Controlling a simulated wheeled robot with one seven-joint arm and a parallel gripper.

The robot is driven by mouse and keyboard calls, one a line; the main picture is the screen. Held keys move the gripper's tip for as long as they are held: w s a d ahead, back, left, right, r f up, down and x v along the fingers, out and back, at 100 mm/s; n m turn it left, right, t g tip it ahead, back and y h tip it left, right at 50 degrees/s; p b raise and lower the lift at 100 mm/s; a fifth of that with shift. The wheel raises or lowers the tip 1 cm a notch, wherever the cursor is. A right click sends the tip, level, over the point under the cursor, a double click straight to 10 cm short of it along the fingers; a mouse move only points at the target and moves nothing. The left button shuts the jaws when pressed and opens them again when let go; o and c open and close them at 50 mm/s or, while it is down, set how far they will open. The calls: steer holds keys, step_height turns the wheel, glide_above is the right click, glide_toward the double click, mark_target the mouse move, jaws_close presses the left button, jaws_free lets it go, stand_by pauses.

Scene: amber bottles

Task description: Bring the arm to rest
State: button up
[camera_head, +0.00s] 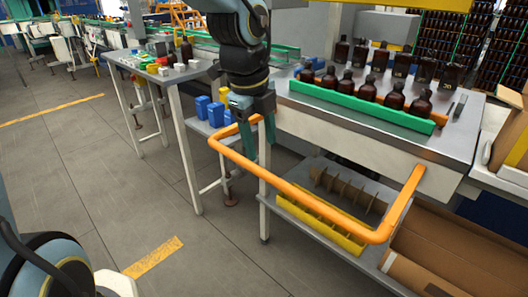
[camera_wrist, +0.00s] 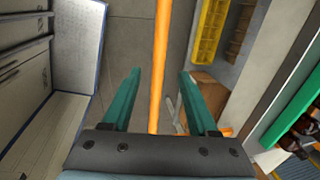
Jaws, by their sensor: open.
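My gripper (camera_head: 258,138) hangs beside the left corner of the workbench, with its fingers pointing down. In the wrist view its two green fingers (camera_wrist: 156,100) stand wide apart with nothing held between them. The orange rail (camera_head: 300,198) runs round the front of the bench, close to the fingers in the head view. In the wrist view the orange rail (camera_wrist: 161,60) passes through the gap between the fingers as seen from above; whether it touches them cannot be told.
Amber bottles (camera_head: 370,90) stand in rows on the grey bench (camera_head: 300,92), behind a green strip (camera_head: 360,108). Blue bins (camera_head: 210,110) sit left of my gripper. A yellow tray (camera_head: 320,217) and cardboard boxes (camera_head: 440,255) lie below. The floor (camera_head: 80,160) at left is open.

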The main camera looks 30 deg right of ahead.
steer(key=shift+a+r, duration=0.2)
steer(key=shift+r, duration=0.8)
steer(key=w+a+f+n+y, duration=0.1)
steer(key=w+a+f+n, duration=0.2)
steer(key=w+a+n, duration=0.85)
steer(key=a+f+n+t+y, duration=0.1)
steer(key=a+f+n, duration=0.2)
steer(key=a+n, duration=1.7)
steer(key=shift+a, duration=0.35)
